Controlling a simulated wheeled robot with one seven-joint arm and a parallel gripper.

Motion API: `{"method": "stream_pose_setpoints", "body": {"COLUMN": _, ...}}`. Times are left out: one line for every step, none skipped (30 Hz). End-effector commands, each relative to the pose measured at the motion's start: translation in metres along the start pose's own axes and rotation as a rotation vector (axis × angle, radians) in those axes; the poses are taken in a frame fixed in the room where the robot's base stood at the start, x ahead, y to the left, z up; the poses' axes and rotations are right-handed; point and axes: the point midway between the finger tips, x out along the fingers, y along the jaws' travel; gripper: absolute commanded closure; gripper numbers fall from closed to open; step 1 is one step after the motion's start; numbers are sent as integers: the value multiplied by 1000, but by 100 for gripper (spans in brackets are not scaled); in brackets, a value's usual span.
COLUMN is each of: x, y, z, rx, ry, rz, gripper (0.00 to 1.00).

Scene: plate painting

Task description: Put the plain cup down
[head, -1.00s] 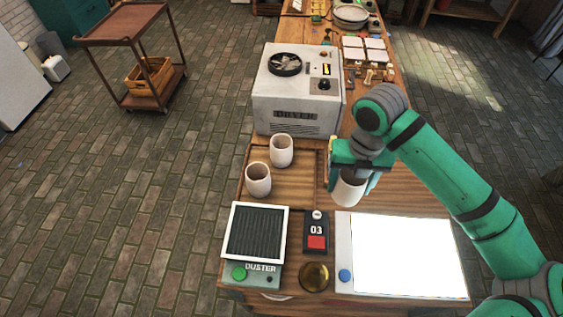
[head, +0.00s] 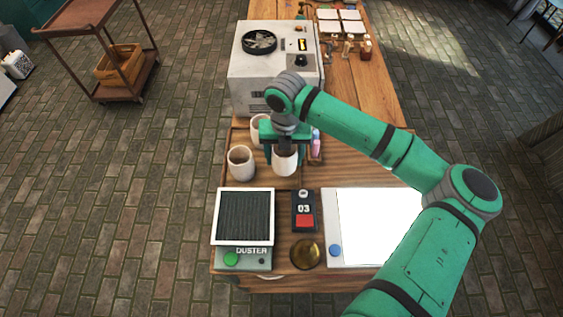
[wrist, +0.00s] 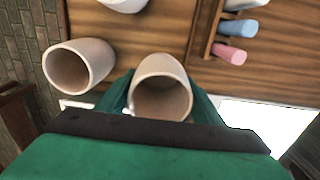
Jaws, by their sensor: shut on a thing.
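The plain cup (head: 286,163) is a pale, off-white cup in my gripper (head: 285,150), which is shut on it. In the wrist view the cup (wrist: 161,88) sits upright between the green fingers, its open mouth toward the camera. In the head view it is over the right part of the wooden tray (head: 262,180). I cannot tell whether its base touches the tray. A similar cup (head: 241,163) stands on the tray to its left. Another cup (head: 259,130) stands behind, partly hidden by my gripper.
A duster unit (head: 244,217), a timer showing 03 (head: 304,211), a brass dome (head: 307,253) and a bright white panel (head: 365,215) lie in front. A dryer box (head: 273,72) stands behind. A rack with coloured sticks (wrist: 231,53) is close on the right.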

Motion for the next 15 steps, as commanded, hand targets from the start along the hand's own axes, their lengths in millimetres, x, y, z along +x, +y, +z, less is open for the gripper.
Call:
{"method": "stream_pose_setpoints", "body": {"x": 2, "y": 2, "z": 1, "rx": 0, "ry": 0, "rz": 0, "gripper": 69}}
{"method": "stream_pose_setpoints", "body": {"x": 3, "y": 2, "z": 1, "rx": -1, "ry": 0, "rz": 0, "gripper": 69}}
{"method": "stream_pose_setpoints", "body": {"x": 5, "y": 4, "z": 2, "rx": -1, "ry": 0, "rz": 0, "gripper": 69}}
{"method": "stream_pose_setpoints", "body": {"x": 7, "y": 6, "z": 2, "rx": -1, "ry": 1, "rz": 0, "gripper": 69}}
{"method": "stream_pose_setpoints", "body": {"x": 10, "y": 7, "z": 3, "rx": -1, "ry": 2, "rz": -1, "gripper": 69}}
{"method": "stream_pose_setpoints", "body": {"x": 14, "y": 10, "z": 4, "rx": 0, "ry": 2, "rz": -2, "gripper": 69}}
{"method": "stream_pose_setpoints", "body": {"x": 18, "y": 8, "z": 4, "rx": 1, "ry": 1, "rz": -2, "gripper": 69}}
{"method": "stream_pose_setpoints", "body": {"x": 23, "y": 8, "z": 4, "rx": 1, "ry": 1, "rz": -1, "gripper": 69}}
{"method": "stream_pose_setpoints", "body": {"x": 29, "y": 8, "z": 3, "rx": 1, "ry": 2, "rz": -2, "gripper": 69}}
{"method": "stream_pose_setpoints", "body": {"x": 33, "y": 8, "z": 3, "rx": 1, "ry": 1, "rz": -1, "gripper": 69}}
{"method": "stream_pose_setpoints", "body": {"x": 36, "y": 8, "z": 4, "rx": 1, "ry": 1, "rz": -1, "gripper": 69}}
{"method": "stream_pose_setpoints", "body": {"x": 40, "y": 8, "z": 3, "rx": 0, "ry": 1, "rz": -1, "gripper": 69}}
{"method": "stream_pose_setpoints", "body": {"x": 41, "y": 8, "z": 3, "rx": 0, "ry": 1, "rz": -1, "gripper": 69}}
{"method": "stream_pose_setpoints", "body": {"x": 42, "y": 8, "z": 4, "rx": 0, "ry": 0, "rz": -1, "gripper": 69}}
{"method": "stream_pose_setpoints", "body": {"x": 42, "y": 8, "z": 4, "rx": 0, "ry": 0, "rz": -1, "gripper": 69}}
